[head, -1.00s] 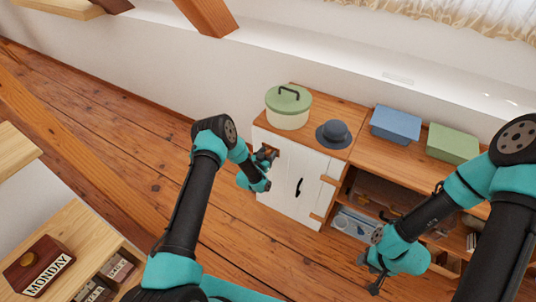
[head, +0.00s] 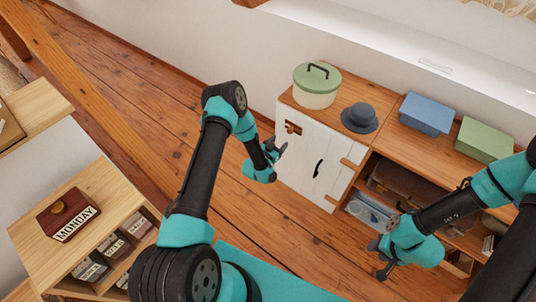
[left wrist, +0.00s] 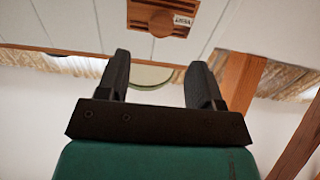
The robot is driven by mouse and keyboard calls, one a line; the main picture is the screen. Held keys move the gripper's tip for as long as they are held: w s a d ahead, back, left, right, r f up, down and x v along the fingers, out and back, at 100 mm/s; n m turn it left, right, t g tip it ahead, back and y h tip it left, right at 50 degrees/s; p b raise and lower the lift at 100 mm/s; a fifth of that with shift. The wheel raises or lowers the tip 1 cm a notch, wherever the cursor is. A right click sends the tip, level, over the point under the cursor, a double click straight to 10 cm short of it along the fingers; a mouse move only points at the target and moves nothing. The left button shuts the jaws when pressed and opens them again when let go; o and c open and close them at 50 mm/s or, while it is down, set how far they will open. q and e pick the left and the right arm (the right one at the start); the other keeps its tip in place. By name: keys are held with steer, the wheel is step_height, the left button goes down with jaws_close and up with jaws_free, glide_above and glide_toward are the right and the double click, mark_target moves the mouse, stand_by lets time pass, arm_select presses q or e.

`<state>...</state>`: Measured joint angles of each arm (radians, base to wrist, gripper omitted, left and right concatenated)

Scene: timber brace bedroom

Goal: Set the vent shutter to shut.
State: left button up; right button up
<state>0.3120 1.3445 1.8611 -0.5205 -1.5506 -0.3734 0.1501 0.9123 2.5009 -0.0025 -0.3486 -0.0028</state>
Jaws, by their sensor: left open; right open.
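The vent shutter is a small brown wooden fitting (head: 293,128) with dark openings, high on the left of the white cabinet door (head: 310,160). The fitting also shows at the top of the left wrist view (left wrist: 163,17), with a small pale label; I cannot tell the shutter's setting. My left gripper (head: 277,149) is open and empty, just in front of the cabinet and apart from the fitting. Its two fingers show spread in the left wrist view (left wrist: 158,80). My right gripper (head: 376,260) is open and empty, low in front of the open shelves.
A cream pot with a green lid (head: 316,88) and a blue-grey hat (head: 360,117) stand on the cabinet. A blue box (head: 427,114) and a green box (head: 485,140) lie to the right. A wooden unit with a MONDAY block (head: 68,213) stands at left.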

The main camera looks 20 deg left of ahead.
arm_select(q)
steer(key=v, duration=0.8)
steer(key=shift+d, duration=0.1)
steer(key=s+d+r+n+g, duration=0.2)
steer(key=s+d+g, duration=0.1)
steer(key=s+g, duration=0.5)
steer(key=s+d+r+n+g, duration=0.2)
steer(key=s+g, duration=0.6)
steer(key=s, duration=0.7)
steer(key=shift+s+d+r+g, duration=0.2)
steer(key=shift+d+r+g, duration=0.2)
steer(key=shift+d+r, duration=0.1)
stand_by(2.0)
